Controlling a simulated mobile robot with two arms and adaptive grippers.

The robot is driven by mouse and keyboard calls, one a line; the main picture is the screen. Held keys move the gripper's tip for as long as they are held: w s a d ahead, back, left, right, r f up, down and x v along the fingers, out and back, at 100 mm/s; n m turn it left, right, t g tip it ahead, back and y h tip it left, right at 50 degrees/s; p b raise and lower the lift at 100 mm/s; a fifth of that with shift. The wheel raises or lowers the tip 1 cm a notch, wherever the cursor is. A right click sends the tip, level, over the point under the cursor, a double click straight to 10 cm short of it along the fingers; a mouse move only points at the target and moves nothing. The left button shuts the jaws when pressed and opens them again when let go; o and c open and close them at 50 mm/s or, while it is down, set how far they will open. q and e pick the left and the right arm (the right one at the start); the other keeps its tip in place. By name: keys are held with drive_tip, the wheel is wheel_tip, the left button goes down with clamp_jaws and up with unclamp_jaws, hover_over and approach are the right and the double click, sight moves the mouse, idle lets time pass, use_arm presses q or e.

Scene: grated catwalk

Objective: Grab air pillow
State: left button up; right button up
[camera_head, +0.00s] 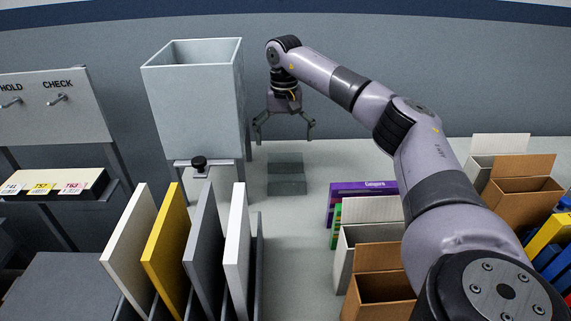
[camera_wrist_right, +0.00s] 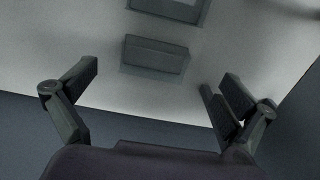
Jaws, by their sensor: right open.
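No object is plainly recognisable as an air pillow. Below my right gripper (camera_head: 285,136), a dark grey block-like thing (camera_head: 287,187) lies on the pale counter, with a second grey, see-through-looking shape (camera_head: 286,160) just behind it. In the right wrist view, a grey block (camera_wrist_right: 155,57) lies beyond the open fingers of the right gripper (camera_wrist_right: 157,88), with a framed shape (camera_wrist_right: 180,8) at the top edge. The right gripper is open and empty, its fingers spread above the counter, apart from the block. My left gripper is not in view.
A pale open-topped hopper (camera_head: 196,105) with a black knob (camera_head: 199,163) stands left of the gripper. Upright panels, including a yellow one (camera_head: 166,245), fill the front left. Open cartons (camera_head: 380,295) and a purple box (camera_head: 362,187) stand right.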

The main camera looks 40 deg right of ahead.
sight(286, 163)
drive_tip(key=f, duration=0.8)
drive_tip(key=shift+s+f+p, duration=0.2)
drive_tip(key=shift+s+p, duration=0.05)
drive_tip(key=shift+p, duration=0.15)
drive_tip(key=shift+c, duration=0.4)
drive_tip(key=c, duration=0.5)
